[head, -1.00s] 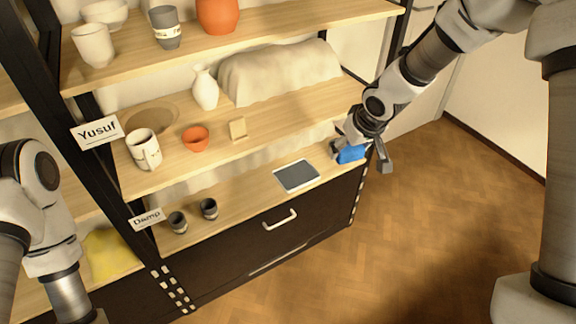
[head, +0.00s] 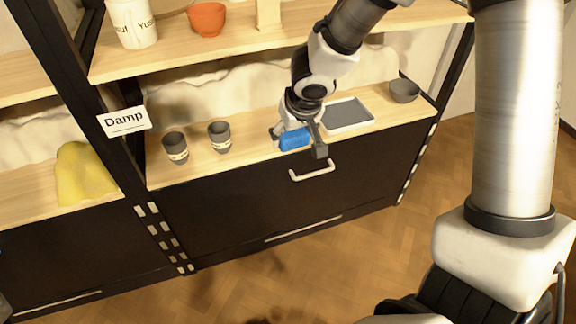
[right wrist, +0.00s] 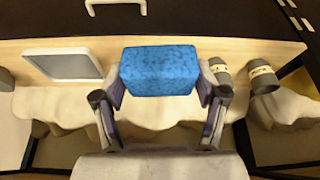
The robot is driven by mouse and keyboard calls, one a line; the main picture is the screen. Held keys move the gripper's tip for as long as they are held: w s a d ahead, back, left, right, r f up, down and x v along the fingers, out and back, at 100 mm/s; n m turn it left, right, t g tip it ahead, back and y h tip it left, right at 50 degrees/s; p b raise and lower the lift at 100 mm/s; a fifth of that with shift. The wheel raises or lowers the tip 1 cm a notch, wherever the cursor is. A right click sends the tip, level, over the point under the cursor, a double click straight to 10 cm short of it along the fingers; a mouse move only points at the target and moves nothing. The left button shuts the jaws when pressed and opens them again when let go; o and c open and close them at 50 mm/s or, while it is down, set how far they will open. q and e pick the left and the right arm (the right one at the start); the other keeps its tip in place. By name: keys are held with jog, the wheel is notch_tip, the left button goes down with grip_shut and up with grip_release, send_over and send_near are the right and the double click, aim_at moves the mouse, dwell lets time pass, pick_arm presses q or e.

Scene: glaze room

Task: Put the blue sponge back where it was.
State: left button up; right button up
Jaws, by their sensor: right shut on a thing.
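The blue sponge (head: 295,139) is held in my right gripper (head: 299,141), in front of the lower shelf marked "Damp". The right wrist view shows the sponge (right wrist: 159,71) between the two fingers (right wrist: 160,92), with a finger on each side. In the head view it overlaps the front edge of the lower shelf (head: 250,155); I cannot tell whether it touches the board. My left gripper is not in view.
A grey tray with a pale rim (head: 348,115) lies right of the sponge, and a dark bowl (head: 404,91) is farther right. Two dark cups (head: 176,147) (head: 220,137) stand to the left. A drawer handle (head: 312,171) juts out below. A yellow lump (head: 84,174) sits far left.

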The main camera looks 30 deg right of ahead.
notch_tip(320, 180, down, 7)
jog(key=b, duration=0.4)
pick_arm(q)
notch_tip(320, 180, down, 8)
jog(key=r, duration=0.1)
pick_arm(e)
jog(key=shift+m, duration=0.4)
jog(key=w+d+p, duration=0.2)
jog(key=w+p, duration=0.1)
jog(key=w+d+p, duration=0.2)
jog(key=w+p, duration=0.1)
jog(key=w, duration=0.1)
jog(key=w+d+p, duration=0.2)
jog(key=w+p, duration=0.1)
jog(key=shift+w+d, duration=0.3)
jog(key=shift+w+d+f+p, duration=0.25)
jog(key=shift+w+d+f, duration=0.05)
jog(key=shift+w, duration=0.3)
jog(key=shift+w+d+f+p, duration=0.25)
jog(key=shift+w+d+f, duration=0.05)
jog(key=shift+w, duration=0.3)
notch_tip(320, 180, down, 4)
jog(key=shift+w+r+b, duration=0.1)
jog(key=shift+w+b, duration=0.05)
jog(key=shift+b, duration=0.7)
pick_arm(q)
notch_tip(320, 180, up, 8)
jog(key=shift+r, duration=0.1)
